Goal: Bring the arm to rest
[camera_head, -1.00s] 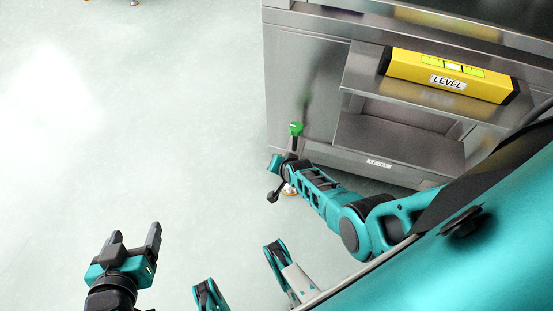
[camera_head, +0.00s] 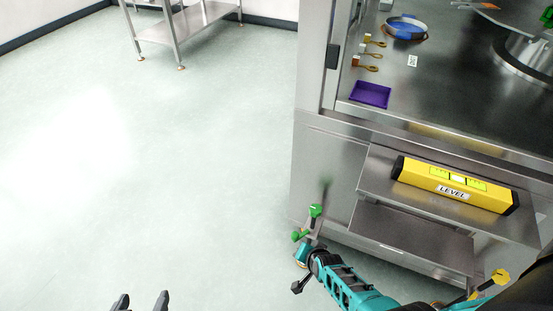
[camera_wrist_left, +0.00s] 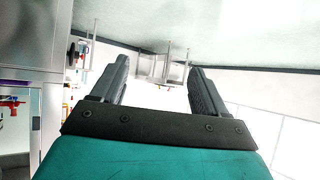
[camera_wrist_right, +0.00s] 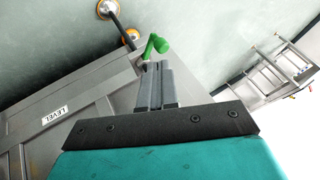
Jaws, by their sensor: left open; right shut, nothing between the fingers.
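My left gripper (camera_head: 142,302) shows at the bottom left of the head view, over bare floor. Its two dark fingers stand apart with nothing between them, as the left wrist view also shows (camera_wrist_left: 155,80). My right arm (camera_head: 345,288) reaches from the lower right to beside the cabinet's front left corner. In the right wrist view my right gripper (camera_wrist_right: 157,68) has its fingers together and holds nothing. A green handle-like part (camera_wrist_right: 156,45) appears just past its fingertips; I cannot tell whether they touch. Green parts (camera_head: 316,210) also show there in the head view.
A steel cabinet (camera_head: 330,170) fills the right; a yellow level (camera_head: 455,186) lies on its shelf. The worktop holds a purple tray (camera_head: 370,94), brushes (camera_head: 368,68) and a blue-filled dish (camera_head: 406,27). A steel table (camera_head: 187,24) stands far back. The left floor is clear.

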